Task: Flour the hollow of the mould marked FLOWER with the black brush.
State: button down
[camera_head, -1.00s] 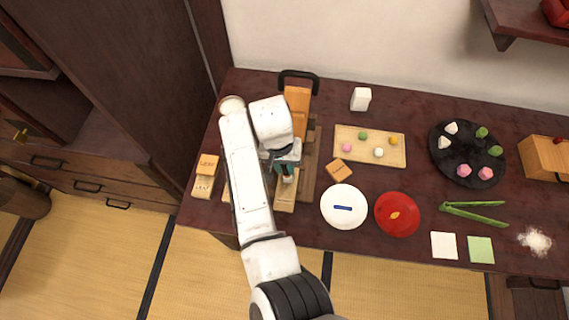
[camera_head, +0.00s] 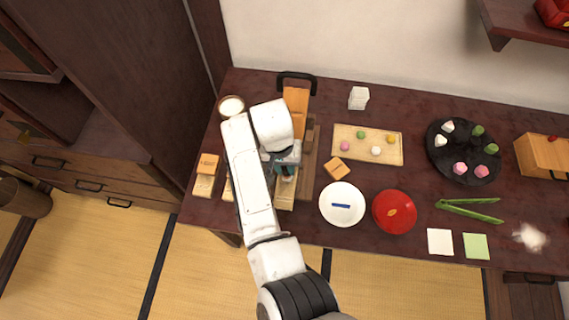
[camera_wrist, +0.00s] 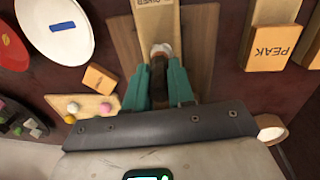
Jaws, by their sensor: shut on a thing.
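My gripper (camera_head: 286,166) is shut on a brush. In the wrist view the teal fingers (camera_wrist: 162,88) grip its dark handle (camera_wrist: 158,76), and the pale bristle tip (camera_wrist: 161,50) points away from the wrist. The tip shows over the pale wooden mould (camera_wrist: 158,26), whose upside-down lettering is cut by the frame edge and seems to end in "OWER". The near end of this mould also shows in the head view (camera_head: 285,197). Its hollow is hidden behind the brush and gripper. I cannot tell whether the bristles touch it.
A bowl of white powder (camera_head: 231,106) stands behind my arm. A mould marked PEAK (camera_wrist: 272,62) lies beside the held brush's mould. A white plate (camera_head: 342,205), a red lid (camera_head: 394,212) and a sweets board (camera_head: 368,145) are to the right in the head view.

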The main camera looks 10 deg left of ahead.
jog(key=shift+w+d, duration=0.1)
jog(key=shift+d, duration=0.05)
jog(key=shift+a, duration=0.45)
jog(key=shift+w+d, duration=0.25)
jog(key=shift+s+p, duration=0.45)
jog(key=shift+p, duration=0.25)
jog(key=shift+w, duration=0.25)
dwell(0.4)
notch_tip(320, 180, up, 3)
jog(key=p, duration=0.3)
jog(key=shift+r+p, duration=0.4)
jog(key=shift+r, duration=2.1)
